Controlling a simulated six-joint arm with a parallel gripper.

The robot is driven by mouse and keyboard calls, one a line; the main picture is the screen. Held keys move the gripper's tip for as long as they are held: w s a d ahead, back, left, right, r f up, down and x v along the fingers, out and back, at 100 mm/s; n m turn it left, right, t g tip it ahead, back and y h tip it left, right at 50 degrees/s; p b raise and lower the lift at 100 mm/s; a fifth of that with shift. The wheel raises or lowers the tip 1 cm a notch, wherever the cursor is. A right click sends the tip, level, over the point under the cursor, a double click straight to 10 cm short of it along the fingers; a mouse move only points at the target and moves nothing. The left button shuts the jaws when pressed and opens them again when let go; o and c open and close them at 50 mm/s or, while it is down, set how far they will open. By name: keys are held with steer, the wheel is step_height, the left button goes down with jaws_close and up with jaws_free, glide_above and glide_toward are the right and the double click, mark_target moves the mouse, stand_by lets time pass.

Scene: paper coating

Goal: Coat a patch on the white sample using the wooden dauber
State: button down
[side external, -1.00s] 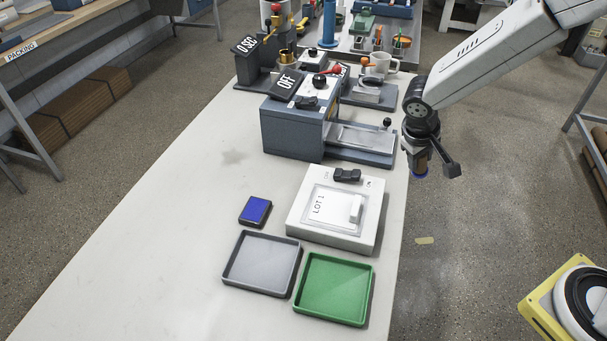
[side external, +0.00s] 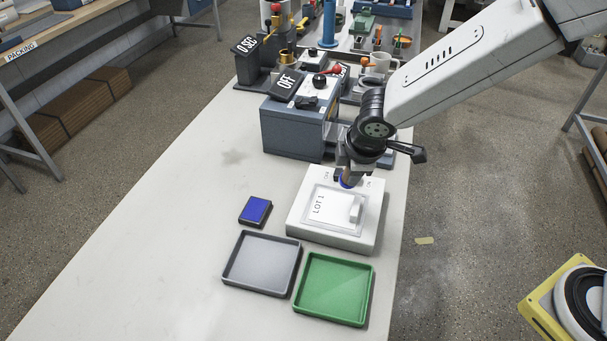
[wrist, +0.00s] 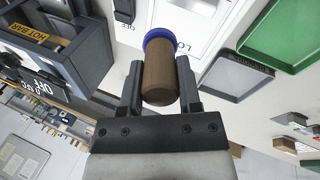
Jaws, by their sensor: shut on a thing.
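The white sample (side external: 327,213), printed "LOT 1", lies on a white square stand (side external: 308,234). It also shows partly in the wrist view (wrist: 208,20). My gripper (wrist: 160,85) is shut on the wooden dauber (wrist: 160,78), a brown cylinder with a blue end pointing away from the jaws. In the side view my gripper (side external: 350,172) is over the back part of the stand. The dauber's blue end (side external: 346,182) shows just below it, near the sample's back edge; I cannot tell whether it touches. A blue ink pad (side external: 255,211) lies left of the stand.
A grey tray (side external: 232,284) and a green tray (side external: 366,313) sit in front of the stand. A blue-grey machine with an "OFF" sign (side external: 286,85) stands behind it. The left part of the table (side external: 170,210) is clear.

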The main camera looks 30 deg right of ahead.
steer(key=a+r+n+y, duration=0.1)
steer(key=a+n, duration=0.4)
steer(key=a, duration=0.1)
steer(key=shift+s+a+r+y, duration=0.15)
steer(key=shift+s+a+y, duration=0.1)
steer(key=shift+y, duration=0.15)
